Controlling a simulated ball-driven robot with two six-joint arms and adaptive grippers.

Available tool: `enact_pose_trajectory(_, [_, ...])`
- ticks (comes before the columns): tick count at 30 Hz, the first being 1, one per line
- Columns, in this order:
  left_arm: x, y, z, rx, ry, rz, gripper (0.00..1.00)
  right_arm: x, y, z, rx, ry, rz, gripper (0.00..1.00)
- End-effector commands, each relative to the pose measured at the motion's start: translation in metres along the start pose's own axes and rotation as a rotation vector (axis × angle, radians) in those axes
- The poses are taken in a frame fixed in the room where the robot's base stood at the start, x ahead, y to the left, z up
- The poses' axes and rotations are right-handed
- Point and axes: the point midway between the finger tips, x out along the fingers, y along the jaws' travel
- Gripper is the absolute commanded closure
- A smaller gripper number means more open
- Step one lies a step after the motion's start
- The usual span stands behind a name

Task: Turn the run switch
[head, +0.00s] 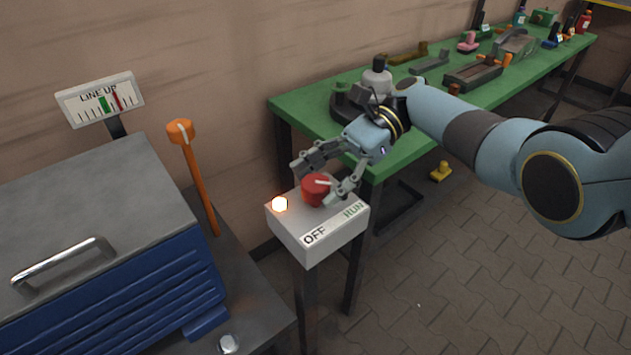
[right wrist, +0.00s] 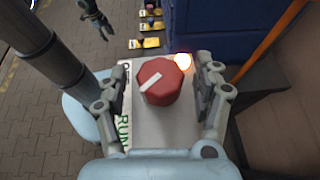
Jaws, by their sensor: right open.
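The run switch is a red knob (head: 315,190) with a white pointer line, on top of a pale grey box (head: 291,228) marked OFF and RUN. It also shows in the right wrist view (right wrist: 161,82), where its line lies slanted; I cannot tell which label it points to. My right gripper (head: 325,178) is open, with one finger on either side of the knob; in the right wrist view (right wrist: 166,95) gaps show between both fingers and the knob. My left gripper (right wrist: 97,22) shows small at the top left of the right wrist view, its opening unclear.
A lit lamp (head: 280,204) sits beside the knob on the box. A blue cabinet (head: 120,300) with a grey lid, an orange-topped lever (head: 181,132) and a LINE UP gauge (head: 100,99) stand left. A green bench (head: 300,107) with parts stands behind.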

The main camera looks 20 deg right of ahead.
Motion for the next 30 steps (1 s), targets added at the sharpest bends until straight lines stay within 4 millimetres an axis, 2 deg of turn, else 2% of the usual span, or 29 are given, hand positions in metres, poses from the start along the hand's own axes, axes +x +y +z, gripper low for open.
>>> enact_pose_trajectory(9, [0.000,0.000,-0.001,0.000,0.001,0.000,0.60,-0.072,-0.001,0.000,0.000,0.002,-0.003,0.32])
enact_pose_trajectory(13, [0.000,0.000,-0.002,0.000,0.001,0.000,0.60,-0.093,-0.001,0.000,0.002,0.001,-0.001,0.32])
enact_pose_trajectory(19, [0.000,0.001,-0.002,0.000,0.002,0.001,0.60,-0.108,0.000,0.000,-0.001,-0.001,0.000,0.32])
enact_pose_trajectory(30, [0.000,0.001,-0.002,0.000,0.001,0.001,0.60,-0.109,0.000,0.000,-0.001,-0.001,0.000,0.32])
